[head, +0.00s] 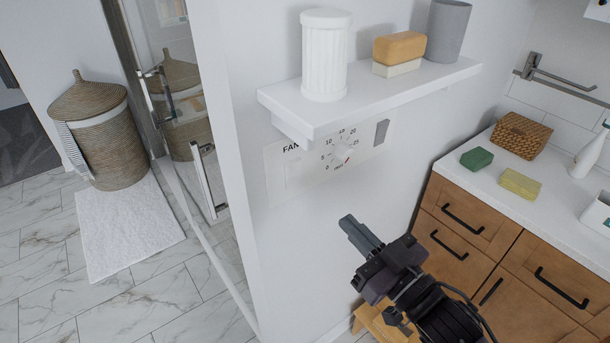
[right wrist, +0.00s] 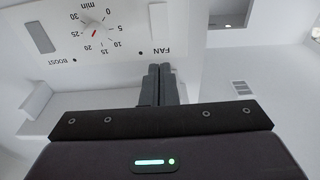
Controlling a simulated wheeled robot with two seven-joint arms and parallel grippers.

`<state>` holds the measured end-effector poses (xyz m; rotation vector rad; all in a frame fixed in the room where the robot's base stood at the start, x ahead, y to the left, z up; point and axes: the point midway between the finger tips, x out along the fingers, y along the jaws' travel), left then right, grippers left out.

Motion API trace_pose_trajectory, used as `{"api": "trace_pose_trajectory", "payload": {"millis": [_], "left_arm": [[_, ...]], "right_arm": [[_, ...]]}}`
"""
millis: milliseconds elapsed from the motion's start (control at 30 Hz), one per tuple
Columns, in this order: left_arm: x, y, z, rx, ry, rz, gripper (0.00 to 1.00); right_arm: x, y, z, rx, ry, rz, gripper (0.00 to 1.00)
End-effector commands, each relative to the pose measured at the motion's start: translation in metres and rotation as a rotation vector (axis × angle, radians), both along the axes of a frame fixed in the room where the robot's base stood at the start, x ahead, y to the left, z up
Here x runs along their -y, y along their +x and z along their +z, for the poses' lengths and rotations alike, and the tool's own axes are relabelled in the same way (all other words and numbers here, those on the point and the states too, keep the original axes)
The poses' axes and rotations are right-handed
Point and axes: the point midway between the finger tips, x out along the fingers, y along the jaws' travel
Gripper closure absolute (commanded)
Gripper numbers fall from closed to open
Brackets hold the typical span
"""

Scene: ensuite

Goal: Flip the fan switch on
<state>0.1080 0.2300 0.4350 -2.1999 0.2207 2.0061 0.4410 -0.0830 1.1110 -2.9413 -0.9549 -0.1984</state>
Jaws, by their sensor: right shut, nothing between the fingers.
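The fan control panel (head: 318,168) is on the white wall below the shelf. It has a round timer dial (head: 342,154), a grey switch (head: 381,132) at its right end, and the word FAN at its left. In the right wrist view the panel is upside down. There a pale switch (right wrist: 158,17) sits by the FAN label and the grey switch (right wrist: 40,37) by the BOOST label. My right gripper (head: 348,222) is shut and empty, below the panel and apart from it. Its fingers (right wrist: 160,72) point toward the FAN end in the right wrist view. My left gripper is not seen.
A white shelf (head: 390,95) juts out above the panel, holding a ribbed white jar (head: 325,55), stacked soap bars (head: 398,48) and a grey cup (head: 448,30). A wooden vanity (head: 505,240) stands at right. A glass door with a metal handle (head: 205,180) is at left.

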Motion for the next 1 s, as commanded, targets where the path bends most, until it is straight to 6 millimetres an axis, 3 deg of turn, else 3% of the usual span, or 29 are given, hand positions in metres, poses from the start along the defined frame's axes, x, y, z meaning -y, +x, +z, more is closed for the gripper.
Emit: {"api": "trace_pose_trajectory", "payload": {"millis": [167,700,1000], "left_arm": [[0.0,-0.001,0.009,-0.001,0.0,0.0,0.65],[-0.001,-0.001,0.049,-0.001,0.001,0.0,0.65],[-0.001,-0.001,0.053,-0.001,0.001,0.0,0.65]], "right_arm": [[-0.011,0.016,0.008,0.006,0.003,-0.001,1.0],[-0.071,0.097,0.021,0.003,0.001,0.001,1.0],[-0.08,0.11,0.019,0.001,-0.002,0.001,1.0]]}}
